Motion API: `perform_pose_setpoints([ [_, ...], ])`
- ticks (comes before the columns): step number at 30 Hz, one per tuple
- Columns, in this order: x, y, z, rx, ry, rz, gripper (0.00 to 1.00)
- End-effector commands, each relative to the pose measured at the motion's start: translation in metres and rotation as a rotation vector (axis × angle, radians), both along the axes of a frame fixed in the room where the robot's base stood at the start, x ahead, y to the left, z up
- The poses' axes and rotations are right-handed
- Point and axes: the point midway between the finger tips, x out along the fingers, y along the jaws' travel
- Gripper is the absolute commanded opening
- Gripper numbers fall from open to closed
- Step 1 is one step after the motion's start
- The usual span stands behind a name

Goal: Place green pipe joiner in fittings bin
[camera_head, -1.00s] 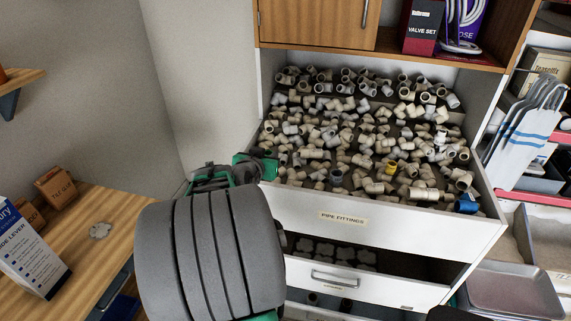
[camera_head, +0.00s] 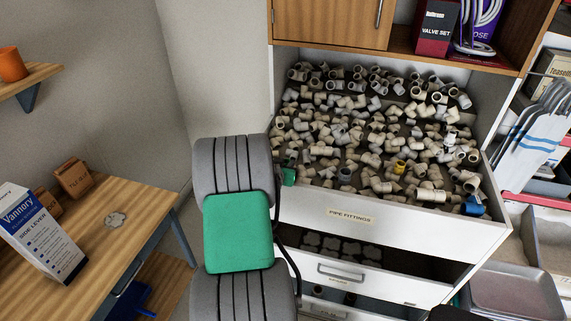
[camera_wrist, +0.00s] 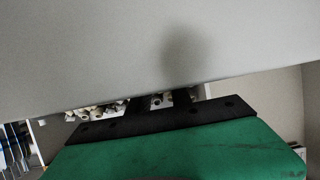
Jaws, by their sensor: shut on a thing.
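In the wrist view the two dark fingers of my gripper (camera_wrist: 161,99) reach from its green body toward a pale grey surface. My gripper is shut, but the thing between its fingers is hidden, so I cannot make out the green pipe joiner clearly. In the head view my arm hides most of the gripper. A small green patch shows beside the arm at the drawer's left edge; I cannot tell whether it is my gripper or the joiner. The fittings bin is the open white drawer labelled PIPE FITTINGS (camera_head: 410,231), full of pale fittings.
A second drawer (camera_head: 390,277) stands partly open below. A wooden table (camera_head: 150,207) with a box (camera_head: 42,235) is at the left. A wooden cabinet (camera_head: 330,22) hangs above the bin. A metal tray (camera_head: 515,288) lies at the lower right.

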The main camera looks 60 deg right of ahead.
Motion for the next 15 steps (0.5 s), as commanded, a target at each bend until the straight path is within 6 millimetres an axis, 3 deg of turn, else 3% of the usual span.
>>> perform_pose_setpoints([
  [9, 0.0001, 0.0002, -0.0004, 0.000, 0.000, 0.000, 0.47],
  [15, 0.0001, 0.0001, 0.0001, 0.000, 0.000, 0.000, 0.47],
])
